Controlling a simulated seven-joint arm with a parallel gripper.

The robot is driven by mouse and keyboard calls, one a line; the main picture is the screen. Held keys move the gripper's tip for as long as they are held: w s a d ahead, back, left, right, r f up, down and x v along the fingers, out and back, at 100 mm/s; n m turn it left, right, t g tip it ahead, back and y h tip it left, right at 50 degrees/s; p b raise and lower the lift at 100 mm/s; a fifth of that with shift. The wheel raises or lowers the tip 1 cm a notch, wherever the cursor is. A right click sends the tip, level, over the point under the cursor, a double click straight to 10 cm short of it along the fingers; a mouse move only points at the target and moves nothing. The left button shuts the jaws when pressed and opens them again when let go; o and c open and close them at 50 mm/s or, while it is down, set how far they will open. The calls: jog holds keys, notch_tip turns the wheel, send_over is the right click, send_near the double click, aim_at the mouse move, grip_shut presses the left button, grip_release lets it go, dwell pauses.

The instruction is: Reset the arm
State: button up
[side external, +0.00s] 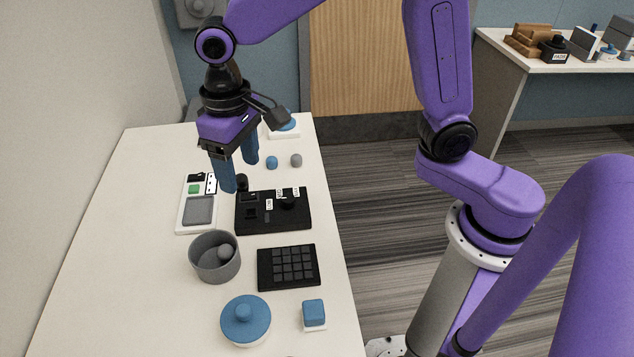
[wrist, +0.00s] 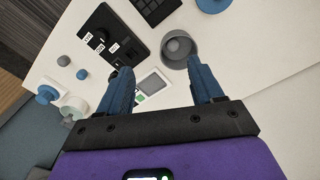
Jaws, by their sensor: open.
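My gripper (side external: 240,172) has two blue fingers pointing down above the far part of the white table (side external: 120,230). In the wrist view my gripper (wrist: 162,82) has its fingers spread wide with nothing held between them. In the side view the fingers hang near the white device with a grey screen (side external: 199,210) and the black panel with white labels (side external: 272,222). Whether a fingertip touches either cannot be told.
A grey bowl (side external: 208,264) holds a grey ball (side external: 226,252). Nearer are a black keypad (side external: 289,267), a blue lidded round container (side external: 246,318) and a blue cube on a white base (side external: 313,312). Small blue (side external: 272,162) and grey (side external: 296,160) balls lie farther back. A wall borders the left.

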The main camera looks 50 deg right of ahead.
jog(key=s+d+f+n, duration=0.1)
jog(key=s+d+n, duration=0.8)
jog(key=s+d, duration=0.8)
jog(key=s, duration=0.4)
jog(key=shift+s+f, duration=0.2)
jog(key=shift+f, duration=0.05)
